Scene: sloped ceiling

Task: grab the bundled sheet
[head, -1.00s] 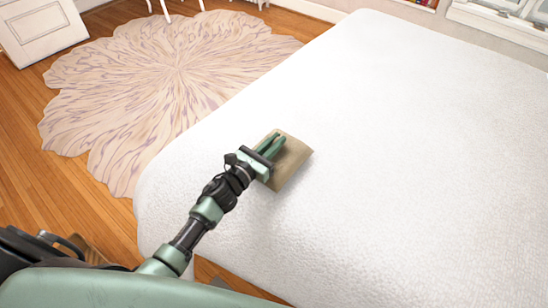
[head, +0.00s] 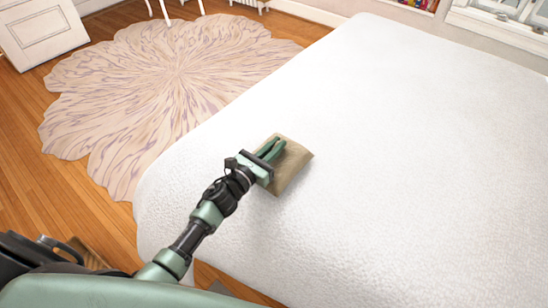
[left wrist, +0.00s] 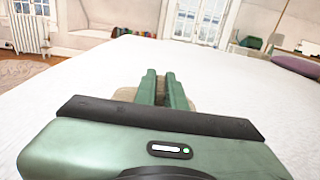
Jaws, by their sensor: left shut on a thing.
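The bundled sheet is a small tan, folded bundle (head: 294,167) on the white bed (head: 400,130), near the bed's front left part. My left gripper (head: 274,150) reaches over it from the left and is shut on it. In the left wrist view the two green fingers (left wrist: 164,88) lie close together over the bundle, whose tan edges (left wrist: 124,94) show at both sides. The fingers hide the middle of the bundle. I cannot tell whether it is touching the bed or just above it. My right gripper is not in view.
The white bed top is otherwise clear. A pale petal-shaped rug (head: 165,85) lies on the wooden floor (head: 60,205) left of the bed. A white panelled piece (head: 42,28) stands at the far left. A radiator (left wrist: 30,33) shows in the left wrist view.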

